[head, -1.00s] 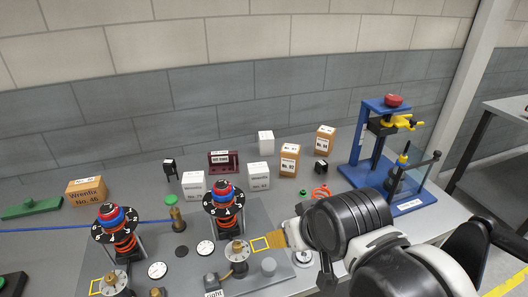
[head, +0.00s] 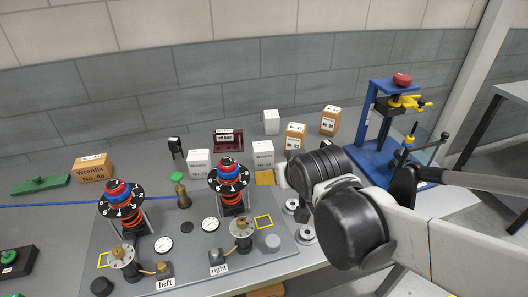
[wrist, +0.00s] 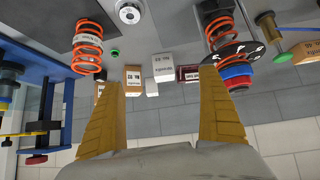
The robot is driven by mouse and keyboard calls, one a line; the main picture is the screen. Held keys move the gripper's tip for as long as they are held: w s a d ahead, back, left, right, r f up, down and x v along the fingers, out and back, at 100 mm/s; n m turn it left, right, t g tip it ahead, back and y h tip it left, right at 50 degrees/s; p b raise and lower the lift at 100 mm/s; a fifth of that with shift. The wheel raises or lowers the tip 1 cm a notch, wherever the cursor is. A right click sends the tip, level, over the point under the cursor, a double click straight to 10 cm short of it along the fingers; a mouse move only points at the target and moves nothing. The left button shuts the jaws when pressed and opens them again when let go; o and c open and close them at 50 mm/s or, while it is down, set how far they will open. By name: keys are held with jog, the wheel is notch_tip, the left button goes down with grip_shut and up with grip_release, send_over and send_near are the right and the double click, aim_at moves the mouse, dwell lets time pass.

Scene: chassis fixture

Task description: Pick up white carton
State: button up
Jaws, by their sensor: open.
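Three white cartons stand on the bench in the head view: a front left one (head: 199,163), a front right one (head: 262,152) behind the right spring post, and a rear one (head: 271,122). My gripper (head: 267,178) shows there as an ochre finger just in front of the front right carton, apart from it as far as I can tell. In the wrist view, which is upside down, my gripper (wrist: 160,78) is open and empty. A labelled white carton (wrist: 163,67) lies between the fingertips in the picture, with a smaller white carton (wrist: 151,87) beyond it.
Brown cartons (head: 295,136) (head: 330,120) stand right of the white ones. A maroon labelled block (head: 228,139) stands between. A blue press (head: 378,150) is at the right. The spring post (head: 229,186) is left of my gripper. A brown Wrenfix box (head: 93,168) is far left.

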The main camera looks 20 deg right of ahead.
jog(key=t, duration=0.2)
send_near(264, 150)
jog(key=w+f+b, duration=0.1)
jog(key=w+f, duration=0.1)
jog(key=w, duration=0.1)
jog(key=w+f+t+b, duration=0.1)
jog(key=w+f+b, duration=0.1)
jog(key=w, duration=0.2)
jog(key=w+d+f+t+b, duration=0.1)
jog(key=w+f, duration=0.1)
jog(key=w, duration=0.1)
jog(key=shift+w+f+m+h+b, duration=0.3)
jog(key=shift+w+m, duration=0.1)
jog(key=shift+r, duration=0.1)
jog(key=c, duration=1.5)
